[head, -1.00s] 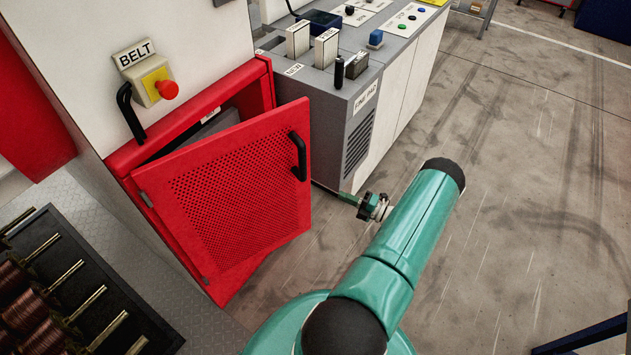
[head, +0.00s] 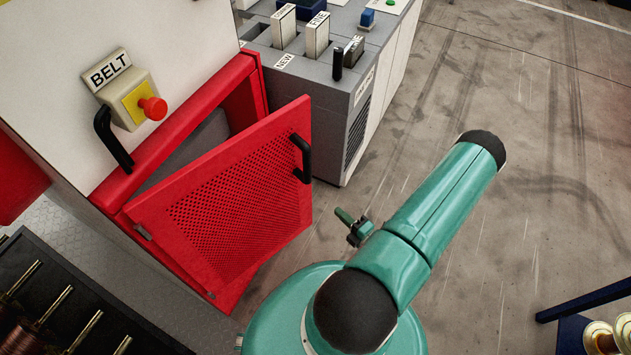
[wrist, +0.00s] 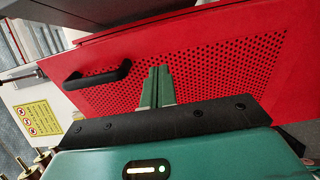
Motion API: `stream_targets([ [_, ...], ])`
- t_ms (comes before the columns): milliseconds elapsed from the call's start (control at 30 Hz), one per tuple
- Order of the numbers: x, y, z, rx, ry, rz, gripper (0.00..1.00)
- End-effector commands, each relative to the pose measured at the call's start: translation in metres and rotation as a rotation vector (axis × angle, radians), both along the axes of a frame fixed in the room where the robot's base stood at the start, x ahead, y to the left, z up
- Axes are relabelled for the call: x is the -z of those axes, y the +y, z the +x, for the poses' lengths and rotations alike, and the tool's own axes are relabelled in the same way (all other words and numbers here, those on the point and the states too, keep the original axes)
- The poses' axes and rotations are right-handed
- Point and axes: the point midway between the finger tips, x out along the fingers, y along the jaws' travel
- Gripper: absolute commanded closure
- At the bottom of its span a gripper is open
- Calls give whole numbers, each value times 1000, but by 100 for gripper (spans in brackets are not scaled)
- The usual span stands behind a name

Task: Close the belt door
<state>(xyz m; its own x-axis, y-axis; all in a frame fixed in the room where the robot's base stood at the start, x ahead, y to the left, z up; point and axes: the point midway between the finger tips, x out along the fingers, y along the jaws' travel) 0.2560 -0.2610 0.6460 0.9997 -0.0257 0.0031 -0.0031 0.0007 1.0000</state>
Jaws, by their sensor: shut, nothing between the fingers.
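The red belt door (head: 225,205), a perforated panel with a black handle (head: 301,158), stands ajar on the red cabinet frame (head: 240,90), with a dark gap behind its top edge. In the wrist view the door (wrist: 200,60) fills the middle, with its handle (wrist: 98,76) left of my fingers. My gripper (wrist: 157,72) is shut and empty, pointing at the perforated face; whether it touches cannot be told. In the head view my gripper (head: 343,216) is small, to the right of the door and below the handle, apart from it.
A BELT button box (head: 135,100) with a red button and a black handle (head: 112,138) sit above the door. A grey cabinet (head: 335,115) with labelled slots stands behind. A rack of copper spools (head: 45,320) is at lower left.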

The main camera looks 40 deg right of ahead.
Motion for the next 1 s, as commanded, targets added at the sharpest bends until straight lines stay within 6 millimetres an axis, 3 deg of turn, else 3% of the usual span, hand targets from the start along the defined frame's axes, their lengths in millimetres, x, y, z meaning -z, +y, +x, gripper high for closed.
stream_targets([
  [133,-1,4,2,-1,4,-1,100],
  [267,-1,4,16,-6,3,-2,100],
  [800,-1,-1,119,-5,2,-2,100],
  [1000,0,-2,137,-1,4,0,100],
])
